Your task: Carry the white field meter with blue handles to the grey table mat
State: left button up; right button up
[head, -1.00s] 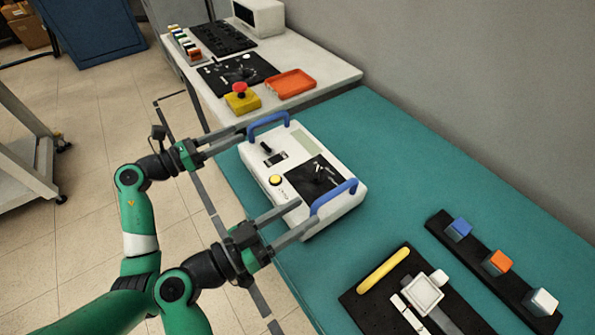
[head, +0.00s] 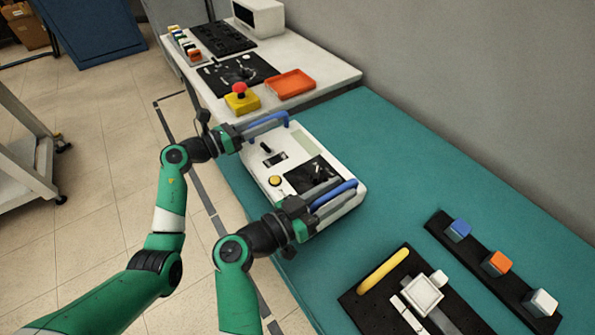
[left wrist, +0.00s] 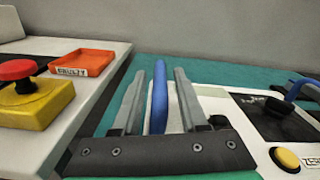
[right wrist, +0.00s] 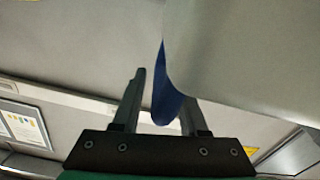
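The white field meter (head: 292,146) lies on the teal table with a blue handle at its left end and another at its right end. My left gripper (head: 275,122) is open around the left handle (left wrist: 159,98); the left wrist view shows gaps on both sides of it. My right gripper (head: 330,193) is at the right handle (head: 338,192). In the right wrist view its fingers are apart, with the blue handle (right wrist: 165,100) between them, nearer the right finger. I cannot make out a clearly grey mat; a dark flat panel (head: 222,78) lies on the white table.
The white table (head: 330,78) holds a yellow base with a red button (head: 241,99), an orange tray (head: 290,84) and a keyboard-like panel. On the teal table (head: 420,165), a black board with a yellow bar (head: 383,270) and a rail with coloured blocks (head: 497,263) lie at right.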

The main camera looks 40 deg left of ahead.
pick_arm(q)
grip_shut()
pick_arm(e)
grip_shut()
pick_arm(q)
jog(key=shift+r, duration=0.15)
pick_arm(e)
jog(key=shift+r, duration=0.15)
dwell(0.6)
